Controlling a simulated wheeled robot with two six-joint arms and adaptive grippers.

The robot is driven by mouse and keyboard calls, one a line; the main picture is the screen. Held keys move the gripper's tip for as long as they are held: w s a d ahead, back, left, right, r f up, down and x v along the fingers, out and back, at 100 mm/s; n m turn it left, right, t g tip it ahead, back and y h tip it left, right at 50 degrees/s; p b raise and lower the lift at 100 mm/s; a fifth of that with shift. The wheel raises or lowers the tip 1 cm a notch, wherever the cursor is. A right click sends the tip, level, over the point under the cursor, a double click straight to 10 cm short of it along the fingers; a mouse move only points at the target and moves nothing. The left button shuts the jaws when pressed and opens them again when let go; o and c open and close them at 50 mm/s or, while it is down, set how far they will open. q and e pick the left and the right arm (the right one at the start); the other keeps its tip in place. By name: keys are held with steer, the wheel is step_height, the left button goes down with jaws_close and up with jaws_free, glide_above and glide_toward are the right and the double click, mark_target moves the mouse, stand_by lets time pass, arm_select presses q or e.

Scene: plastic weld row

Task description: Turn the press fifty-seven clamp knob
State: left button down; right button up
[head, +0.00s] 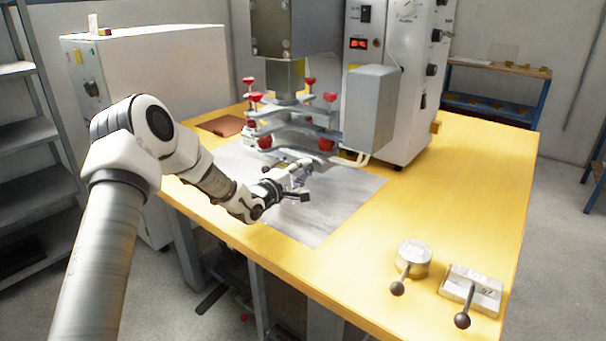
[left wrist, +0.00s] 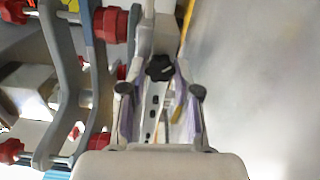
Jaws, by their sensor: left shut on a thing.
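My left gripper (head: 299,180) reaches in from the left, over the grey mat at the front of the press (head: 284,80). In the left wrist view a black star-shaped knob (left wrist: 160,68) sits between its two purple-padded fingers, and the gripper is shut on it. In the head view this knob is too small and covered to make out. Any number marking on the press is not readable. My right gripper is not in view.
Red knobs (head: 326,144) and grey arms of the press fixture stand close beside the gripper. A grey box (head: 370,107) hangs at its right. Two lever blocks (head: 413,258) (head: 474,290) sit at the yellow table's (head: 455,190) front right. The table between is clear.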

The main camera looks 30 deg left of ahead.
arm_select(q)
steer(key=m, duration=0.5)
steer(key=shift+b, duration=0.35)
stand_by(0.3)
steer(key=c, duration=0.8)
jaws_free()
steer(key=shift+d, duration=0.1)
steer(key=shift+c, duration=0.2)
steer(key=s, duration=0.7)
steer(key=s+a, duration=0.1)
steer(key=s, duration=0.3)
steer(key=shift+a, duration=0.1)
steer(key=shift+s, duration=0.5)
